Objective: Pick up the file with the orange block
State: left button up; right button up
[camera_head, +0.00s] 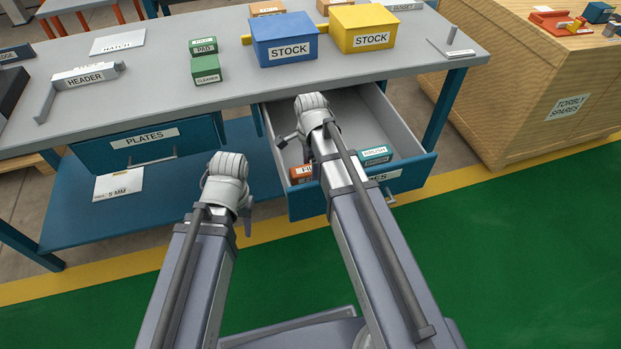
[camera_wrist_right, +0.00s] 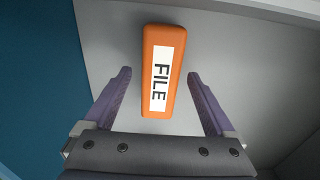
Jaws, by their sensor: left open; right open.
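The orange block (camera_wrist_right: 175,100) with a white FILE label lies on the floor of the open drawer (camera_head: 400,130). In the head view the orange block (camera_head: 294,181) is partly hidden behind my right arm. My right gripper (camera_wrist_right: 160,75) is open, pointing down into the drawer. In the right wrist view its two fingers flank the block, with a gap on each side. My right gripper (camera_head: 288,140) shows only in part in the head view. My left gripper (camera_head: 247,218) is open and empty, in front of the bench, left of the drawer.
A teal BRUSH block (camera_head: 376,153) lies to the right in the same drawer. The drawer walls surround the right gripper. Blue (camera_head: 284,40) and yellow (camera_head: 362,28) STOCK boxes stand on the bench above. A wooden crate (camera_head: 540,80) is at the right.

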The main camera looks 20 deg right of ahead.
jog(key=shift+f+b, duration=0.4)
jog(key=shift+f, duration=0.45)
jog(key=shift+r, duration=0.1)
jog(key=shift+c, duration=0.2)
grip_shut()
